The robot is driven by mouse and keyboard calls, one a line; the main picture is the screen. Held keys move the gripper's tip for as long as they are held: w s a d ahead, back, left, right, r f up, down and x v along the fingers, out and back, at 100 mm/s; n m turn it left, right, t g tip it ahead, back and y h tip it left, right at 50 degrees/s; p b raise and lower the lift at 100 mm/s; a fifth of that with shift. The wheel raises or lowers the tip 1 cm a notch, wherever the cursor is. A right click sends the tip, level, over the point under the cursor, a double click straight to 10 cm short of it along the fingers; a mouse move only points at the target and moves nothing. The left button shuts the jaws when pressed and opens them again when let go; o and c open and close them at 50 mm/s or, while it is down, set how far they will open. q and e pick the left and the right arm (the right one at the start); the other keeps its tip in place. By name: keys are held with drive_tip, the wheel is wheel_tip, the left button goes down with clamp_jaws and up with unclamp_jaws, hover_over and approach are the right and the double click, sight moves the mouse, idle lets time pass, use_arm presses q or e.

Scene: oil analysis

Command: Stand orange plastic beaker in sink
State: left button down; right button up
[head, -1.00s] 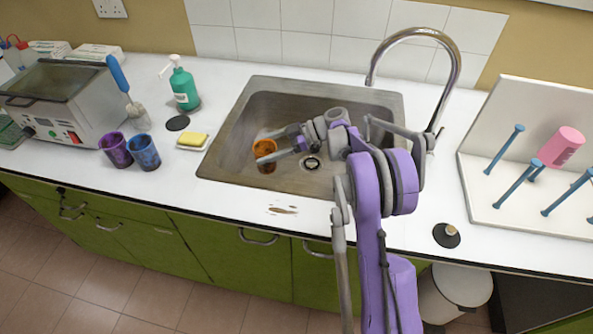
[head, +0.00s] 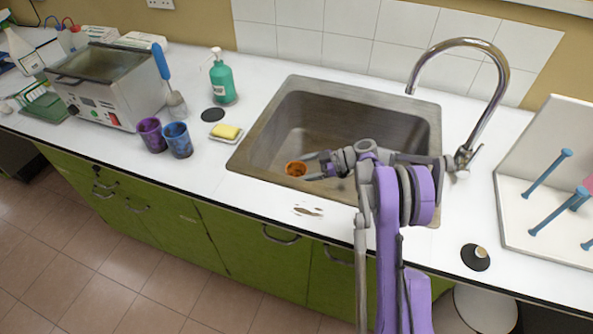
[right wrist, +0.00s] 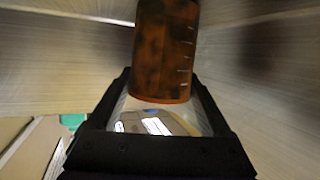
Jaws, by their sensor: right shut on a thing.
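The orange plastic beaker (head: 294,169) is inside the sink (head: 252,150), near its front wall. Its lower part is hidden in the head view. My right gripper (head: 306,167) reaches into the basin from the right and is shut on the beaker. In the right wrist view the beaker (right wrist: 167,50) is dark orange with pale graduation marks, between blurred sink walls. Whether its base touches the sink floor cannot be told. My left gripper is not in view.
A curved tap (head: 500,85) stands at the sink's right. A yellow sponge (head: 226,131), green soap bottle (head: 222,82), purple beaker (head: 151,134) and blue beaker (head: 177,140) are to its left. A white peg rack (head: 535,225) stands at the right.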

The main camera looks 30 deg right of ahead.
drive_tip(key=shift+f, duration=0.1)
drive_tip(key=o, duration=1.2)
drive_tip(key=shift+c, duration=0.2)
drive_tip(key=shift+s+d+r, duration=0.1)
drive_tip(key=shift+d+r, duration=0.1)
drive_tip(key=shift+r, duration=0.05)
drive_tip(key=v, duration=1.1)
drive_tip(key=shift+d, duration=0.25)
drive_tip(key=shift+s, duration=0.15)
